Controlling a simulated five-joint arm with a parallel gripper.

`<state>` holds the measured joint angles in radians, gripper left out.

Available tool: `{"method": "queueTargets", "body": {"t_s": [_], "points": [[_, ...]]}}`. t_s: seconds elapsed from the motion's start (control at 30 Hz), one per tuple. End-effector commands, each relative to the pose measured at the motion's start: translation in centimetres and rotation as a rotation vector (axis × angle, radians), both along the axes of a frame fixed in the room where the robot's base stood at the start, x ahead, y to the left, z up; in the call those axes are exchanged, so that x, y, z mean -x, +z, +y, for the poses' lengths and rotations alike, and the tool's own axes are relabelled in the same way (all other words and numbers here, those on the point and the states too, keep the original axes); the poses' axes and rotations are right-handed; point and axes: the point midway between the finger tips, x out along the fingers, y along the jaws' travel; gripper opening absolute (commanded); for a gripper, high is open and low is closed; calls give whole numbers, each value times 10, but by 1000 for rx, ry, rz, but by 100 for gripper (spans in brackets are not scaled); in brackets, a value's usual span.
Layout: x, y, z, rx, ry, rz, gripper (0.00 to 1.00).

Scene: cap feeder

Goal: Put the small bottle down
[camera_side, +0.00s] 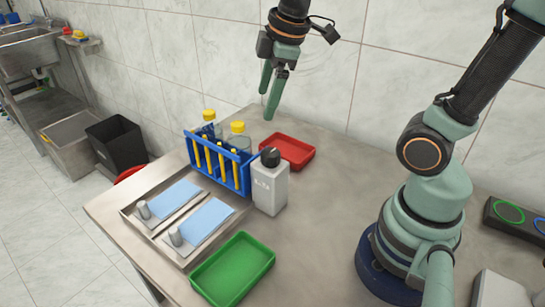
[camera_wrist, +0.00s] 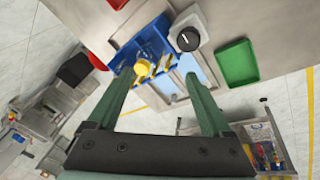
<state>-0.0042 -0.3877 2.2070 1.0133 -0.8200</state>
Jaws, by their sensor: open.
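My gripper (camera_side: 266,105) is open and empty, high above the back of the table. In the wrist view its two fingers (camera_wrist: 158,74) are spread, with nothing between them. Two clear bottles with yellow caps, one farther left (camera_side: 209,117) and one nearer (camera_side: 238,128), stand upright behind the blue rack (camera_side: 243,181), which partly hides them. A white bottle with a black cap (camera_side: 270,188) stands upright at the rack's right end; its cap (camera_wrist: 187,39) shows in the wrist view. I cannot tell which bottle is the small one.
The rack holds several yellow-capped tubes. A metal tray (camera_side: 163,236) with blue pads and two small metal pieces lies in front. A red tray (camera_side: 290,151) lies behind and a green tray (camera_side: 233,270) at the front edge. Table right of the white bottle is clear.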

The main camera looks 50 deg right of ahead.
Motion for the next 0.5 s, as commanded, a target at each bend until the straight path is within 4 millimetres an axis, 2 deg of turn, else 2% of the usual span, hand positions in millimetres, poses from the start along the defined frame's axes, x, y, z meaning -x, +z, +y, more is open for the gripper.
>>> {"method": "queueTargets", "body": {"t_s": [0.1,0.2,0.33,0.5], "points": [[19,1,-1,-99,-277,-71,84],[30,-1,-1,-183,-476,-116,84],[40,-4,-1,-268,-657,-154,84],[44,-7,-1,-319,-756,-172,84]]}}
